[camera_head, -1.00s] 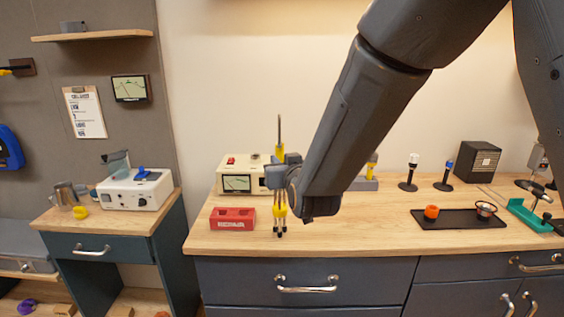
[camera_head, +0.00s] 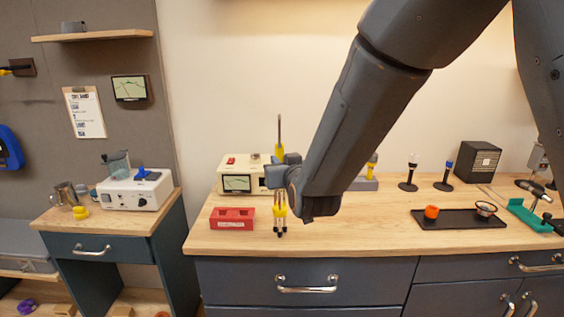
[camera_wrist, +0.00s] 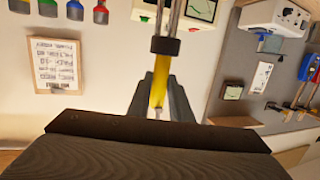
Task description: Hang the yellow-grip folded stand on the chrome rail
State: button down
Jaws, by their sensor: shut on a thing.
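My gripper (camera_head: 281,178) is shut on the folded stand (camera_head: 280,212), which has yellow grips and hangs upright between my fingers. A thin grey rod rises from its top and dark folded legs show at its lower end, in front of the bench. In the wrist view, the stand's yellow grip (camera_wrist: 161,80) lies between my two fingers, with a black collar and metal rod beyond it. I cannot make out a chrome rail with certainty; chrome bar handles (camera_head: 307,284) show on the drawer fronts.
A wooden bench (camera_head: 350,236) carries a red box (camera_head: 232,219), a cream meter unit (camera_head: 238,174) behind the stand, and a black tray (camera_head: 458,219) at right. A lower cabinet at left holds a white device (camera_head: 134,190). A wooden shelf (camera_head: 92,36) is on the grey wall panel.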

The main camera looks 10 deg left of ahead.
aim_at(281, 143)
jog(key=shift+r, duration=0.2)
jog(key=shift+r+p, duration=1.45)
jog(key=shift+r, duration=0.95)
